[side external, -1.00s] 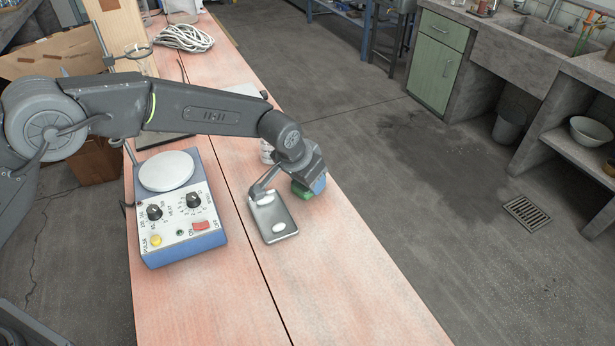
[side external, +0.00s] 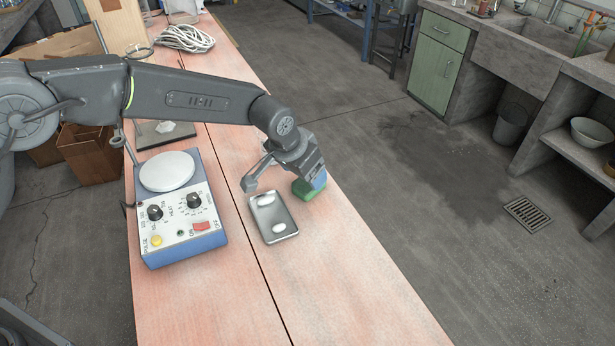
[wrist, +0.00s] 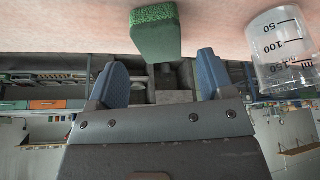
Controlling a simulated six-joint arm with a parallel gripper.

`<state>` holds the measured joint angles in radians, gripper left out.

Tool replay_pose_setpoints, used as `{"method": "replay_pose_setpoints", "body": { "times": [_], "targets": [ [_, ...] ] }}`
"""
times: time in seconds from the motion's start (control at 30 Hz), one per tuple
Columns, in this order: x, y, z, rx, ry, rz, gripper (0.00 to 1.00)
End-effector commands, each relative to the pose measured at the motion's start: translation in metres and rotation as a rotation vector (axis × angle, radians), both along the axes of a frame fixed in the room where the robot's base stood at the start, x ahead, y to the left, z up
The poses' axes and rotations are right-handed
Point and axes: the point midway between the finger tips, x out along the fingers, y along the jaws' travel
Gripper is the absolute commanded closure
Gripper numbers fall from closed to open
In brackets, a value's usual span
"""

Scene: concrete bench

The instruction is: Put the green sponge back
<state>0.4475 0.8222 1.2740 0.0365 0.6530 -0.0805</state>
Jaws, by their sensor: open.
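The green sponge (side external: 307,191) is on the pink bench top near its right edge, just right of the metal tray (side external: 290,236). My gripper (side external: 285,182) is above it, with one blue-padded finger partly covering the sponge in the side view. The other finger shows left of it, at the tray's far end. In the wrist view the sponge (wrist: 155,34) lies past the fingertips, roughly in line with the gap between them. My gripper (wrist: 160,75) is open and nothing shows between its fingers. Whether a finger touches the sponge is unclear.
The tray holds two white objects (side external: 265,200). A hotplate with dials (side external: 178,215) stands left of it. A clear graduated beaker (wrist: 282,48) is right of the sponge in the wrist view. Coiled cable (side external: 184,38) lies at the far end. The near bench is clear.

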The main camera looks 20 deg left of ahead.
Motion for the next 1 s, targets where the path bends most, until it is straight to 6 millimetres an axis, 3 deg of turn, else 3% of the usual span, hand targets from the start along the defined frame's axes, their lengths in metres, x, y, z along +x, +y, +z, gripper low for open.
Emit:
{"method": "replay_pose_setpoints", "body": {
  "times": [0.1,0.33,0.8,0.87,1.0],
  "targets": [
    [-0.01,0.004,0.027,-0.002,-0.002,0.0,0.25],
    [-0.024,0.009,0.063,-0.001,-0.001,-0.001,0.25],
    [-0.03,0.013,0.077,-0.001,0.0,0.001,0.25],
    [-0.032,0.019,0.084,-0.003,-0.003,0.007,0.25],
    [-0.048,0.052,0.118,-0.008,-0.014,0.046,0.25]
  ]
}}
